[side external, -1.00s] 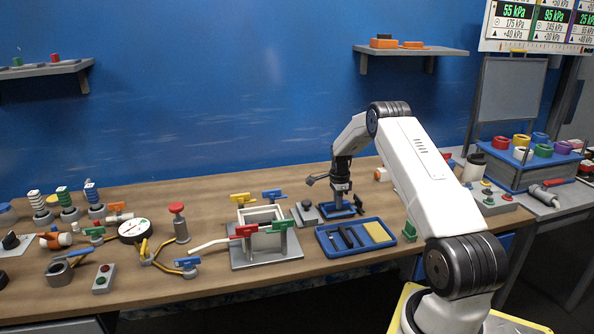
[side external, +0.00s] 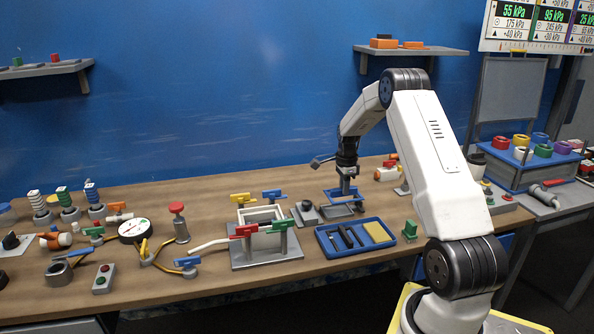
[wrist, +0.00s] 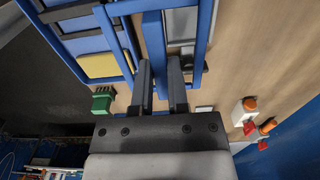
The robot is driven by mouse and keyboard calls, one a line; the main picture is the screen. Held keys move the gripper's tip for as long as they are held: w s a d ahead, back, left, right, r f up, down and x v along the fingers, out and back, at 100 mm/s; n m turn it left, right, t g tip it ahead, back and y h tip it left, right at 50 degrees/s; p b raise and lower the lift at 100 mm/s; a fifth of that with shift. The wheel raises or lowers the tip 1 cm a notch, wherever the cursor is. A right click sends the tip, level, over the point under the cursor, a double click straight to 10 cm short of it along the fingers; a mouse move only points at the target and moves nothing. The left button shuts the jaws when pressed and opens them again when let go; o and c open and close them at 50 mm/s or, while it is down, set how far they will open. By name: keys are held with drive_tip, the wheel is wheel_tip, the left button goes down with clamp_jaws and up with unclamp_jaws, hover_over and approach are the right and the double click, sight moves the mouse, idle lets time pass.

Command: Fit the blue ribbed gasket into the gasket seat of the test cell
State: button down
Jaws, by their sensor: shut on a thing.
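The blue gasket (side external: 334,200) is a rectangular frame. In the side view it hangs level below my gripper (side external: 347,187), just above a grey stand (side external: 342,212). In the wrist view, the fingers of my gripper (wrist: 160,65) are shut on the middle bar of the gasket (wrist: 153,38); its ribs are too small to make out. What looks like the test cell (side external: 249,263) is a grey base carrying a pale rectangular frame, with yellow, blue, red and green clamp handles around it. It stands left of the gripper, and its seat shows no gasket.
A blue tray (side external: 326,248) with dark parts and a yellow pad (side external: 377,232) lies in front of the gasket. A small grey block with a dark knob (side external: 306,208) stands between cell and stand. A green block (side external: 410,230) is to the right. A white hose reaches the cell's left side.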

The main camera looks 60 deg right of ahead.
drive_tip(key=s+a+r, duration=0.5)
drive_tip(key=s+a, duration=0.1)
drive_tip(key=s, duration=0.1)
drive_tip(key=shift+s+a+r, duration=0.15)
drive_tip(key=shift+s+a, duration=0.05)
drive_tip(key=shift+a, duration=0.2)
idle(0.6)
drive_tip(key=w+a+r, duration=0.3)
drive_tip(key=w+a, duration=0.2)
drive_tip(key=a, duration=0.5)
drive_tip(key=w+a+r, duration=0.3)
drive_tip(key=w+a, duration=0.2)
drive_tip(key=a, duration=0.5)
drive_tip(key=shift+r, duration=0.4)
drive_tip(key=shift+w+d, duration=0.1)
